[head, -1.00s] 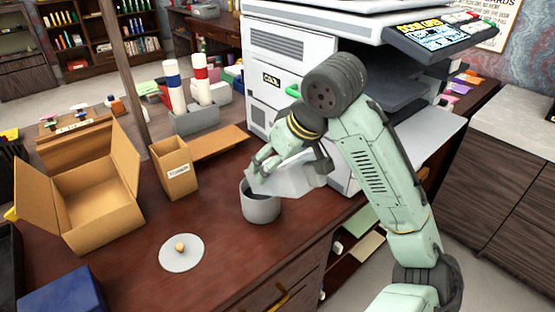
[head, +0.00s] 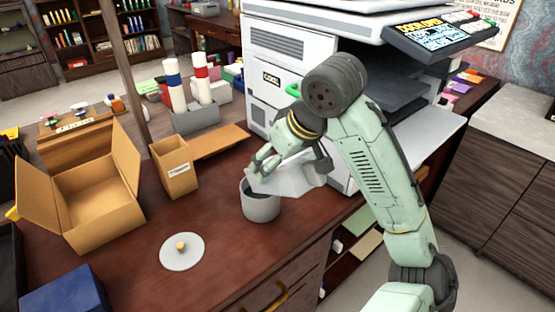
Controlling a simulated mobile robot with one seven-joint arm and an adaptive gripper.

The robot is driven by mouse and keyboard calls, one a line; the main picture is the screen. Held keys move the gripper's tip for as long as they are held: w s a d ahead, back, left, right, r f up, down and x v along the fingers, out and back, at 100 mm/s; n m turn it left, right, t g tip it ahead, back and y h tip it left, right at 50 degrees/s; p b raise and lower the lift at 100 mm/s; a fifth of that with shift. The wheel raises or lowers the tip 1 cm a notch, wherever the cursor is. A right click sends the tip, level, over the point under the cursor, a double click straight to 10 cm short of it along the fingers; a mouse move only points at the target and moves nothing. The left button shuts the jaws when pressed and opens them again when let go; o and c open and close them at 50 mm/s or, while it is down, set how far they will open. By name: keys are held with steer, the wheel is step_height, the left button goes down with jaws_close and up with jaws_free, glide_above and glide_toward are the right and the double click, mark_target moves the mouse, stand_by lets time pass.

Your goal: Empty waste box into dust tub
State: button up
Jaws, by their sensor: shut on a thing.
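The waste box (head: 296,174) is a pale grey-white container. My gripper (head: 268,164) is shut on it and holds it tilted on its side, its left end over the dust tub. The dust tub (head: 261,208) is a grey round tub standing on the desk, its opening partly covered by the waste box. I cannot see whether anything is falling from the box or how much is in the tub. A round pale lid (head: 182,252) with a small tan knob lies flat on the desk, in front and to the left of the tub.
A white copier (head: 290,60) stands right behind the tub. An open cardboard box (head: 95,200) and a narrow labelled carton (head: 175,168) stand to the left. A blue box (head: 62,292) is at the front left. The brown desk (head: 135,262) is clear around the lid.

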steer(key=shift+s+d+r+t+y+b, duration=0.1)
steer(key=shift+s+d+t+y+b, duration=0.2)
steer(key=shift+t+y+b, duration=0.45)
steer(key=shift+s+d+t+y+b, duration=0.2)
steer(key=shift+t+b, duration=0.25)
steer(key=shift+b, duration=0.65)
steer(key=shift+s+r+t+y+b, duration=0.2)
steer(key=shift+t+y+b, duration=0.1)
steer(key=shift+b, duration=0.1)
steer(key=shift+p, duration=0.3)
steer(key=shift+d, duration=0.1)
